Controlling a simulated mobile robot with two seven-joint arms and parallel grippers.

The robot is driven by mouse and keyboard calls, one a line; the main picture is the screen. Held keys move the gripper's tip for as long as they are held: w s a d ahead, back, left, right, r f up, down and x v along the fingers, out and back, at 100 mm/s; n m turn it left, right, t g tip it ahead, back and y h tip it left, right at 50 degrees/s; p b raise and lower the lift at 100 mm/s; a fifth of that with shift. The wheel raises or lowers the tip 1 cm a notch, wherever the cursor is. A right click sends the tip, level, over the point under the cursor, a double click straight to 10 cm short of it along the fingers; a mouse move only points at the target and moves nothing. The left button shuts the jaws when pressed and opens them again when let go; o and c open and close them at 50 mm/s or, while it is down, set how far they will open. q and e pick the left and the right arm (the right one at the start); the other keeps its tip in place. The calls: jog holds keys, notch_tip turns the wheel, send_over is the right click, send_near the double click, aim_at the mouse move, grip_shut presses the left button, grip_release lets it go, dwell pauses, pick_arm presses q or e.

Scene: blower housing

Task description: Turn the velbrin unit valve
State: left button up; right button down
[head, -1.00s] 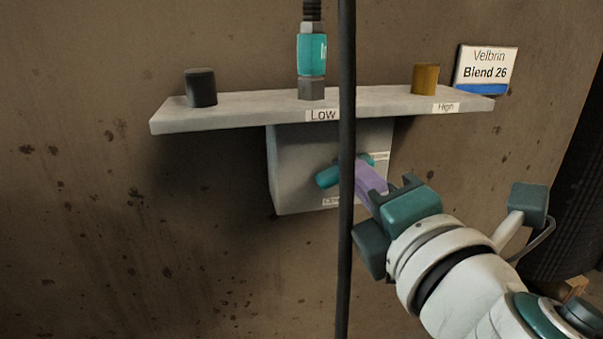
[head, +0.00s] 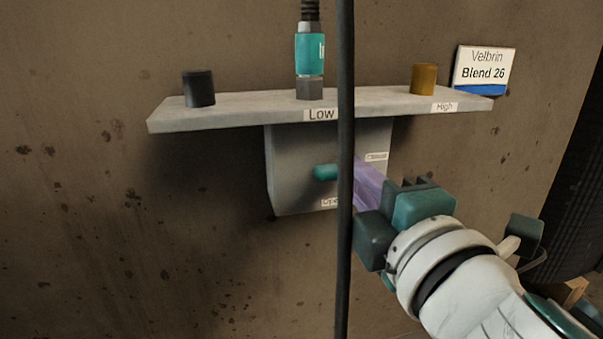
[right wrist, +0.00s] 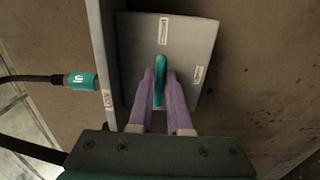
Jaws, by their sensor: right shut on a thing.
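The valve has a teal handle (head: 325,173) on the front of a grey box (head: 290,150) under a shelf. In the head view its left end shows beside a black vertical cable, lying about level. In the right wrist view the handle (right wrist: 158,88) stands between the purple fingers of my right gripper (right wrist: 162,84), which is shut on it. In the head view the right gripper (head: 362,182) reaches the box from the lower right. The box has a label (head: 376,157) on the right and one (head: 331,202) at the bottom. A "Velbrin Blend 26" sign (head: 484,70) is at the upper right.
The shelf (head: 235,112) carries a black cap (head: 199,88), a teal hose connector (head: 310,55) at "Low" and a brass cap (head: 424,79) at "High". The black cable (head: 346,250) hangs in front of the box. The wall at left is clear.

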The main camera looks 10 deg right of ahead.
jog(key=c, duration=0.9)
grip_release()
jog(key=shift+o, duration=0.2)
jog(key=s, duration=1)
jog(key=shift+d, duration=0.2)
